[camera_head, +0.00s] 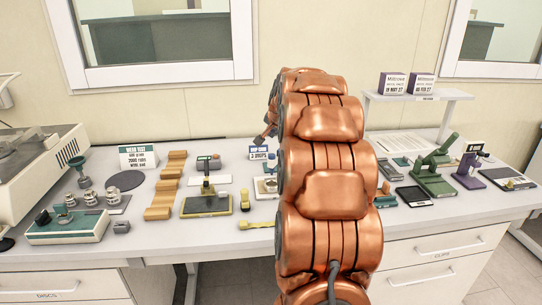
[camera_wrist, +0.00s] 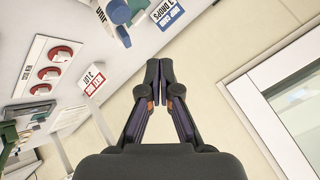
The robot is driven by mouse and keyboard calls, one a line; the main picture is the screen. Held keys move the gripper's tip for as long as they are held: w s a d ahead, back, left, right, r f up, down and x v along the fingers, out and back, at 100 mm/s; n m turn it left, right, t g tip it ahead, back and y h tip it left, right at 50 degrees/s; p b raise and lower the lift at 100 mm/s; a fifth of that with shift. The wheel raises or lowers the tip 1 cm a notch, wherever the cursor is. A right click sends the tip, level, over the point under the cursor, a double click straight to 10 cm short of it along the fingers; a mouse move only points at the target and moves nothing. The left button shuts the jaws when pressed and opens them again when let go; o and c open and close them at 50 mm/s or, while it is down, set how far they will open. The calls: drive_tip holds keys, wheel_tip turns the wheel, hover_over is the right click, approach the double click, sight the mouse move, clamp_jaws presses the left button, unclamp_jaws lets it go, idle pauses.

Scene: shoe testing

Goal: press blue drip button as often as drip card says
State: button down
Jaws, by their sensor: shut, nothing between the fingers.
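The drip card (camera_head: 258,153) stands at the back of the bench, just left of my copper arm, and reads 3 drops. It also shows in the wrist view (camera_wrist: 167,13) at the top edge, turned on its side. A blue part (camera_wrist: 117,12) shows left of the card in the wrist view; I cannot tell if it is the drip button. In the head view my arm covers that area. My gripper (camera_wrist: 158,76) is shut and empty, its fingertips together below the card in the picture and apart from it.
A white panel with several red round parts (camera_wrist: 54,65) lies left in the wrist view. On the bench stand a wear test sign (camera_head: 138,157), a wooden stepped block (camera_head: 166,186), a yellow-edged tray (camera_head: 206,206) and a green press (camera_head: 433,178). A shelf (camera_head: 417,97) holds two purple boxes.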

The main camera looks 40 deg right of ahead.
drive_tip(key=s+a+f+n+g+y, duration=0.1)
drive_tip(key=s+a+f+n+y, duration=0.2)
drive_tip(key=a, duration=0.7)
drive_tip(key=s+a+f+n+g, duration=0.15)
drive_tip(key=s+a, duration=0.25)
drive_tip(key=a, duration=0.6)
drive_tip(key=s+a+f+n+g+y, duration=0.1)
drive_tip(key=s+a+f+n+y, duration=0.2)
drive_tip(key=a, duration=0.7)
drive_tip(key=s+a+f+n+g, duration=0.1)
drive_tip(key=s+a, duration=0.3)
drive_tip(key=s, duration=0.5)
drive_tip(key=s+a+f+n+g, duration=0.2)
drive_tip(key=s+a+n+g, duration=0.1)
drive_tip(key=s, duration=0.6)
drive_tip(key=s+a+f+n+g+h, duration=0.1)
drive_tip(key=s+a+f+n+g, duration=0.1)
drive_tip(key=s+a+n, duration=0.2)
drive_tip(key=s+a, duration=0.3)
drive_tip(key=s, duration=0.3)
drive_tip(key=shift+f, duration=0.25)
drive_tip(key=shift+s+a, duration=0.1)
drive_tip(key=shift+a, duration=0.05)
